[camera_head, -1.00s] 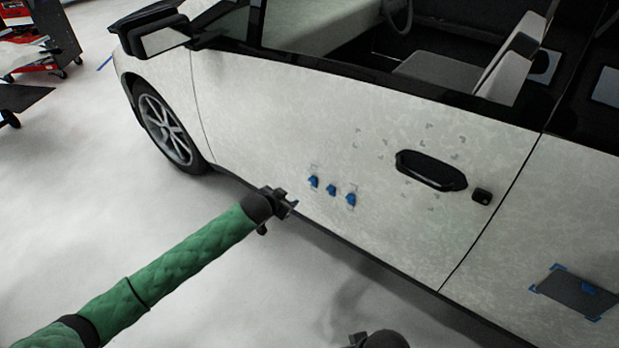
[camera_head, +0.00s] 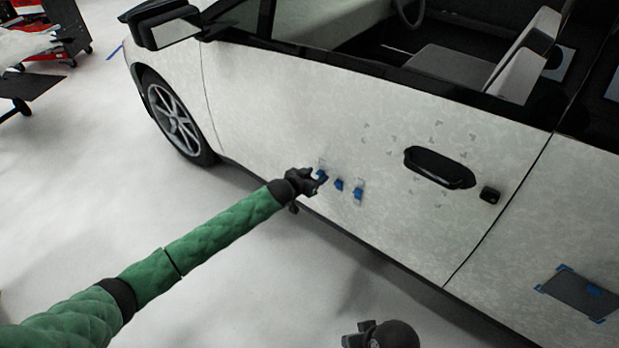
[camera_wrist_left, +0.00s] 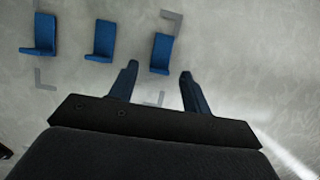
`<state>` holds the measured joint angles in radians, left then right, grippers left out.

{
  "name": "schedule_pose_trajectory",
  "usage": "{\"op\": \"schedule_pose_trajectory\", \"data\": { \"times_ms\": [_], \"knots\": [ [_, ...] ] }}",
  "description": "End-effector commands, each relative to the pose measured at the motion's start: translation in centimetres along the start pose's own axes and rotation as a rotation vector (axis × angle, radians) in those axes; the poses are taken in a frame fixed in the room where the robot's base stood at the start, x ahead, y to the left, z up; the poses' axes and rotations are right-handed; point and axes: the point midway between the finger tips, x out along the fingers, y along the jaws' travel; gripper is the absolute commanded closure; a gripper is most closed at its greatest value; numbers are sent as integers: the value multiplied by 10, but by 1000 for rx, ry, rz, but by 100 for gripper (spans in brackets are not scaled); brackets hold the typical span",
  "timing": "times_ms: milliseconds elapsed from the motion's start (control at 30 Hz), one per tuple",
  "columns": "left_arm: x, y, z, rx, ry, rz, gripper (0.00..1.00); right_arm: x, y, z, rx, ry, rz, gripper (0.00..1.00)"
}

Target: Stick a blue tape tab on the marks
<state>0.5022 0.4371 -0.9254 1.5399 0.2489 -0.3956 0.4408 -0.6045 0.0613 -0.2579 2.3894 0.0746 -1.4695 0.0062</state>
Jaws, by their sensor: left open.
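Three blue tape tabs stick out in a row from the white car door (camera_head: 290,110), below and left of the handle. In the head view they are the left tab (camera_head: 321,174), middle tab (camera_head: 339,184) and right tab (camera_head: 358,194). My left gripper (camera_head: 318,177) is at the left tab and partly covers it. In the left wrist view the open fingers (camera_wrist_left: 159,68) sit either side of the nearest tab (camera_wrist_left: 162,53); contact is unclear. Grey corner marks (camera_wrist_left: 46,85) lie around the tabs; more marks (camera_head: 438,124) surround the handle. My right gripper (camera_head: 372,338) shows only partly at the bottom.
The black door handle (camera_head: 440,167) and a small black block (camera_head: 490,195) are on the door. A dark panel with blue corner tape (camera_head: 580,293) is at the lower right.

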Motion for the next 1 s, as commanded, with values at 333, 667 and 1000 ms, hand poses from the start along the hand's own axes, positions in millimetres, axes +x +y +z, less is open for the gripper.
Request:
{"op": "schedule_pose_trajectory", "data": {
  "times_ms": [333, 667, 1000],
  "knots": [
    [9, 0, 0, 1, 0, 0, 52, -1, 2, 3, 1, -11, 5, 64],
    [9, 0, -1, 1, 0, 0, 99, -2, 2, 2, 0, -7, 4, 64],
    [9, 0, 0, 1, 0, 0, 100, -2, 1, 0, 1, -3, 2, 64]
  ]
}}
